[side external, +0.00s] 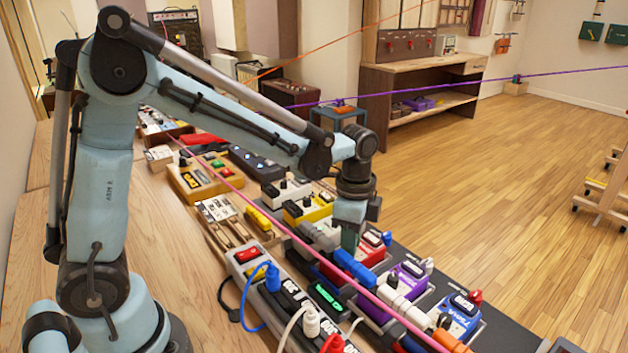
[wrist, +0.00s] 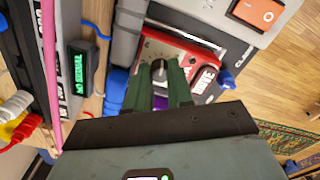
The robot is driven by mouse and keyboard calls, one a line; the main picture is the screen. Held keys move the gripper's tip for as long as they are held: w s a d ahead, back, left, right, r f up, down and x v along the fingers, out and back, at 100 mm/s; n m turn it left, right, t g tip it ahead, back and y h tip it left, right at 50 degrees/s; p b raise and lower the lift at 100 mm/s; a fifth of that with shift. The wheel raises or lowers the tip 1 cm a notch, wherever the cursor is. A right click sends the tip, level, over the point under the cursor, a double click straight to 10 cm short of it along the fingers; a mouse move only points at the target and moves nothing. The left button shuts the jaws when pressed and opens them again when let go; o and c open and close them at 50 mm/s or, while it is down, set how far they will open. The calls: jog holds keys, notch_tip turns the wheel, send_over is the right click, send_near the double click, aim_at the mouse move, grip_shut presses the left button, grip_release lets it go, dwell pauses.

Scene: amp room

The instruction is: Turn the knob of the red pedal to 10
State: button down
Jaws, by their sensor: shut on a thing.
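The red pedal (side external: 371,252) sits in the row of pedals on the dark board in the side view. In the wrist view its red face (wrist: 190,58) shows beyond my fingers, with a pale-lettered dark label on its right part. My gripper (side external: 349,239) reaches down onto the pedal. In the wrist view its two green fingers (wrist: 159,72) are shut on the pedal's dark knob (wrist: 158,66). The fingers hide most of the knob. I cannot read its pointer or the scale.
A blue plug (side external: 356,268) sits close beside the red pedal. A purple pedal (side external: 408,278) and a blue pedal (side external: 459,312) stand nearer the camera. A lit green display (side external: 326,298) is to the left. A pink cord (side external: 300,241) crosses the view.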

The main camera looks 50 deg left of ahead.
jog(key=m, duration=0.4)
jog(key=shift+m, duration=0.3)
jog(key=m, duration=0.4)
jog(key=shift+m, duration=0.4)
jog(key=c, duration=1)
grip_release()
jog(key=shift+r, duration=0.1)
jog(key=shift+r, duration=3.95)
